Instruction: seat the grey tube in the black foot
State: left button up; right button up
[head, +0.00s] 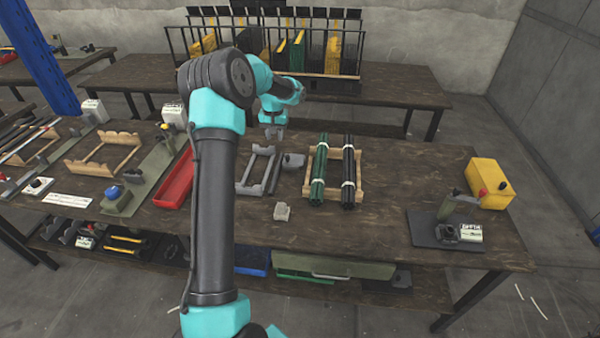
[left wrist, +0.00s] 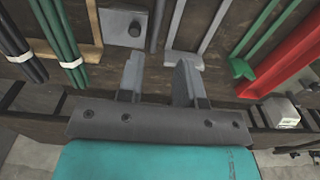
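A dark grey tube (head: 275,173) lies on the table beside a grey cradle (head: 246,184); it also shows in the left wrist view (left wrist: 157,24). Just right of it in the head view is a grey block (head: 293,160) with a small dark round feature on top, seen in the left wrist view (left wrist: 121,28). I cannot tell whether this is the black foot. My left gripper (head: 273,133) is above the far side of the cradle, pointing down. In the left wrist view its fingers (left wrist: 158,82) are apart with nothing between them. My right gripper is not in view.
A wooden rack (head: 308,187) holds green and black tube bundles to the right. A red tray (head: 174,184) lies left of my left arm. A small pale block (head: 282,211) sits in front. A press (head: 447,229) and yellow box (head: 490,183) stand at right, with clear table before them.

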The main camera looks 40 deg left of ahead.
pick_arm(q)
jog(key=shift+r, duration=0.1)
dwell(0.3)
send_over(277, 170)
notch_tip(277, 170, down, 12)
jog(key=shift+d+f, duration=0.1)
dwell(0.3)
jog(key=shift+f, duration=0.1)
